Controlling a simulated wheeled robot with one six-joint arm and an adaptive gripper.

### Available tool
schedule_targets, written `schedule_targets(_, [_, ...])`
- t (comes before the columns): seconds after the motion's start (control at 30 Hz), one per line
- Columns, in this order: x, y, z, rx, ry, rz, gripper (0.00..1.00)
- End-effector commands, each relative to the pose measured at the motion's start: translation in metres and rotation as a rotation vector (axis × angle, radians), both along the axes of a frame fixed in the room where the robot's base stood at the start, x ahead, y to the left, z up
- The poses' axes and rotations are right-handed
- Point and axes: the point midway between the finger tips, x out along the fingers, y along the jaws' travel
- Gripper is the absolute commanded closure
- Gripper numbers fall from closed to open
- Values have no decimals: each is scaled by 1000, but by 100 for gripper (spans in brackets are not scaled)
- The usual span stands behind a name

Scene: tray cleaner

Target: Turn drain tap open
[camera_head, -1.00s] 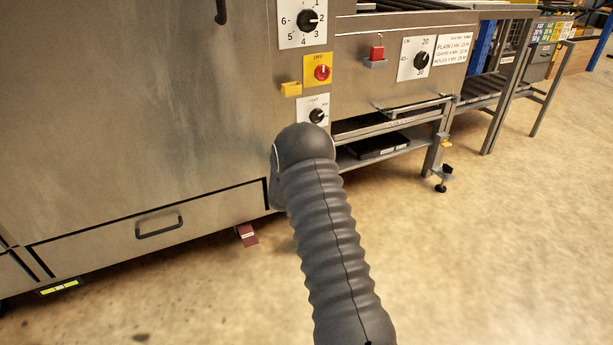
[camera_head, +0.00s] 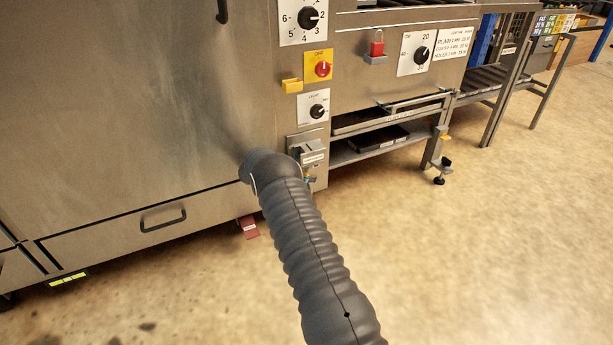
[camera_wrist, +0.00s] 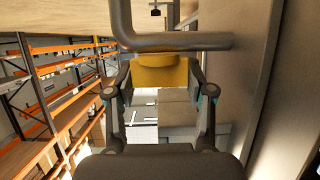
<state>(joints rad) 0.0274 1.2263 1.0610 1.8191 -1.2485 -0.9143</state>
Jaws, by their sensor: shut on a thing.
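The drain tap shows in the wrist view as a yellow handle (camera_wrist: 162,74) below a bent grey metal pipe (camera_wrist: 180,42). My gripper (camera_wrist: 160,82) has one finger on each side of the yellow handle and is shut on it. In the head view my dark ribbed arm sleeve reaches up to the machine's lower front and hides the gripper and most of the tap area. A small grey labelled fitting (camera_head: 310,157) shows just right of the sleeve's end. How far the tap is turned cannot be told.
The steel machine front (camera_head: 120,110) stands close by, with a drawer handle (camera_head: 163,219) lower left. Dials, a red switch (camera_head: 323,69) and a red tag (camera_head: 249,227) are near. Orange shelving (camera_wrist: 70,90) shows in the wrist view. The floor right is clear.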

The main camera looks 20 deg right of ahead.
Motion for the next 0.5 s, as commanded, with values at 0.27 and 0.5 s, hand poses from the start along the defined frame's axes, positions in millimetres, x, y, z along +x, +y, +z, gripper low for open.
schedule_targets(0.27, [1, -2, 2, -3, -4, -46, 82])
schedule_targets(0.5, [0, -2, 2, -3, -4, -49, 82])
